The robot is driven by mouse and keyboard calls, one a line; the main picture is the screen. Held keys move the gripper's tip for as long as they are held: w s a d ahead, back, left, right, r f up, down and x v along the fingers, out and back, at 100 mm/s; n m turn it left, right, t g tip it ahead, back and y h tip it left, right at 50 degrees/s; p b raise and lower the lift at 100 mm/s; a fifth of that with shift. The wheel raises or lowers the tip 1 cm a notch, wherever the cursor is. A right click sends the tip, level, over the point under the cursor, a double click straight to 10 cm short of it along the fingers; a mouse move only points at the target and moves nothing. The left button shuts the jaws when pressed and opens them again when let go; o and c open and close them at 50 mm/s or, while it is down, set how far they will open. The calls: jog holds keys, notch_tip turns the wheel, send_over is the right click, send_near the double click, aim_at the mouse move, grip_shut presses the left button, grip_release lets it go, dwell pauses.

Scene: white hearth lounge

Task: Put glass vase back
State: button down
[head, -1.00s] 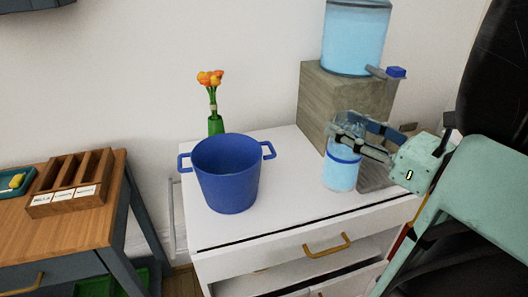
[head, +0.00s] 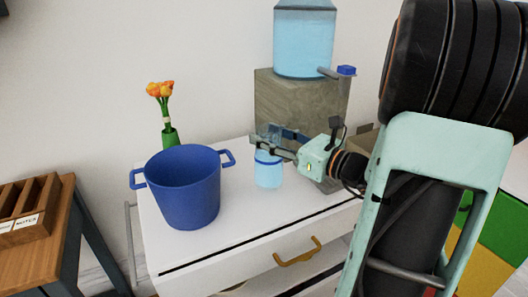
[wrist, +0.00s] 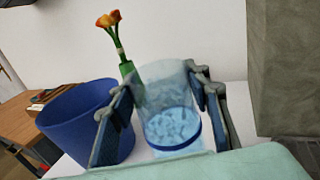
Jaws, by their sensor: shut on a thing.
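The glass vase (head: 268,172) is a clear cylinder with a dark blue band and pale blue contents. It is upright over the white cabinet top (head: 240,220), between the blue pot and the dispenser stand. I cannot tell whether its base touches the surface. My gripper (head: 277,142) comes from the right and is shut on the vase near its upper part. In the wrist view the vase (wrist: 170,120) stands between my two fingers, and its open mouth and lumpy pale blue contents show.
A blue two-handled pot (head: 185,190) stands left of the vase. Orange flowers in a green vase (head: 170,136) are behind it. A water dispenser (head: 303,40) on a grey wooden stand (head: 300,105) is behind the glass vase. The cabinet's front top is clear.

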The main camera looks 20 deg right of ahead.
jog(key=shift+w+f, duration=0.35)
jog(key=shift+f, duration=0.05)
jog(key=shift+w+f+b, duration=0.15)
jog(key=shift+f+b, duration=0.8)
jog(key=shift+f, duration=0.65)
jog(key=shift+f, duration=0.1)
jog(key=c, duration=1)
grip_release()
jog(key=shift+f, duration=0.1)
jog(key=shift+c, duration=0.2)
